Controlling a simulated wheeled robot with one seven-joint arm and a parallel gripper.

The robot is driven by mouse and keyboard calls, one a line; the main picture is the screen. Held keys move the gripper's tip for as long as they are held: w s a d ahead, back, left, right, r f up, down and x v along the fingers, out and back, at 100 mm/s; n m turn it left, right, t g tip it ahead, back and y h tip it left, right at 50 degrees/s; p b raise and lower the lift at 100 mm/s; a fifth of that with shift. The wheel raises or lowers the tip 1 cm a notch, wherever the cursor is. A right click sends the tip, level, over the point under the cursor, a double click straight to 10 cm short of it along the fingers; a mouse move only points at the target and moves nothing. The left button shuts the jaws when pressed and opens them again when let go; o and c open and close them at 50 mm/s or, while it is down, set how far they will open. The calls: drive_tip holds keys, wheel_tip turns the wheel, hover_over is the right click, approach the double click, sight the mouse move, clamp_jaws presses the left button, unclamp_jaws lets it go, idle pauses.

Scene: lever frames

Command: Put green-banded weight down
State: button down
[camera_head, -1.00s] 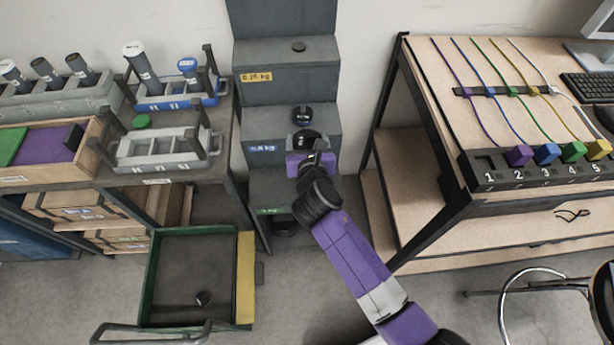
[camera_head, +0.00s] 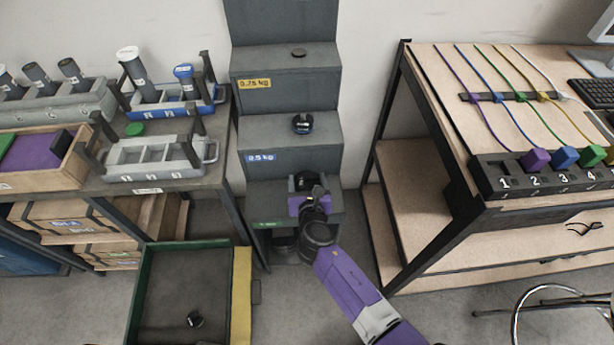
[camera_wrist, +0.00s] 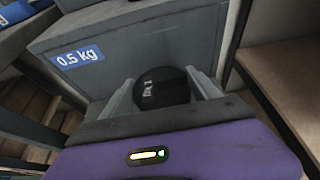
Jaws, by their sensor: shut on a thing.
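The weight (camera_head: 305,180) in my gripper looks like a dark, round-topped cylinder; in the wrist view its black top (camera_wrist: 162,88) with white lettering sits between the two grey fingers. No green band shows on it from these views. My gripper (camera_head: 306,190) is shut on it, over the lowest visible step of the grey stepped stand, whose front bears a green label (camera_head: 266,224). I cannot tell whether the weight's underside touches the step.
The step above, labelled 0.5 kg (camera_head: 261,156), holds another dark weight (camera_head: 303,123). The top step has a small dark disc (camera_head: 299,53). A wooden workbench (camera_head: 420,160) stands right, a crowded table (camera_head: 195,174) left. A green-walled tray (camera_head: 140,290) holds a small dark weight (camera_head: 195,320).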

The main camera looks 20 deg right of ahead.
sight(307, 188)
drive_tip(key=shift+w+f+b, duration=0.15)
drive_tip(key=shift+f+b, duration=1.05)
drive_tip(key=shift+f, duration=0.85)
drive_tip(key=shift+f, duration=0.2)
drive_tip(key=shift+c, duration=0.9)
unclamp_jaws()
drive_tip(key=shift+f, duration=0.1)
drive_tip(key=shift+s+a+r, duration=0.1)
drive_tip(key=shift+s+r, duration=0.15)
drive_tip(key=shift+s, duration=0.2)
drive_tip(key=p+v, duration=0.2)
drive_tip(key=v, duration=0.9)
drive_tip(key=shift+s+p, duration=0.2)
drive_tip(key=shift+p, duration=0.1)
